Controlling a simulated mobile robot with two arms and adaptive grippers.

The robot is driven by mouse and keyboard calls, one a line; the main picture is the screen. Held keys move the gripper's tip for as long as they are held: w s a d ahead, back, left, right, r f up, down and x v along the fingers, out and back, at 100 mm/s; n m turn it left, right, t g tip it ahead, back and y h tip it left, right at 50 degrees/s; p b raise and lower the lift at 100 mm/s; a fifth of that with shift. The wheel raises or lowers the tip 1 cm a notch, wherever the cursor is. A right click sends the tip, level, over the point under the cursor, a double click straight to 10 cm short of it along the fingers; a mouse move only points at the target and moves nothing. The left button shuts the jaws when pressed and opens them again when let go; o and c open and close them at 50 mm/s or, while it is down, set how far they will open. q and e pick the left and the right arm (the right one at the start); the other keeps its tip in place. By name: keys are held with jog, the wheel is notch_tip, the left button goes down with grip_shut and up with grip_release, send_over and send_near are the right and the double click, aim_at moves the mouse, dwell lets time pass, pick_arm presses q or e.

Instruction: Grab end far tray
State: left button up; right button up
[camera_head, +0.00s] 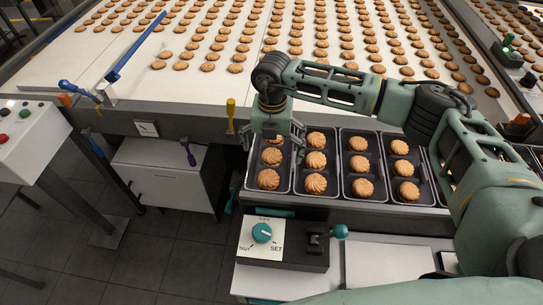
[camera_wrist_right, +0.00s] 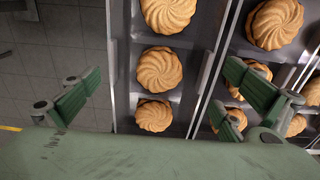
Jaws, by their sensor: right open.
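The end tray (camera_head: 250,178) is the leftmost dark tray in the head view and holds a single column of round swirled biscuits (camera_head: 268,179). My right gripper (camera_head: 276,146) is above the far part of this tray, pointing down, and hides some of it. In the right wrist view the gripper (camera_wrist_right: 163,76) is open, with one finger on each side of the tray (camera_wrist_right: 122,72). The left finger is over the floor side, the right finger over the neighbouring tray. Nothing is held. Contact with the tray cannot be told. My left gripper is not in view.
More biscuit trays (camera_head: 343,165) stand close on the right, partly under my right arm. Behind is a wide conveyor (camera_head: 130,60) with rows of biscuits and a blue bar (camera_head: 135,47). In front are a dial box (camera_head: 285,258) and a teal-knobbed lever (camera_head: 340,232). Floor is open at left.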

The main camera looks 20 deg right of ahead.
jog(key=shift+f, duration=0.55)
jog(key=c, duration=1)
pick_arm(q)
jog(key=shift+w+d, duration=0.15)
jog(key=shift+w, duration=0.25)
pick_arm(e)
jog(key=shift+s, duration=0.1)
jog(key=shift+c, duration=0.5)
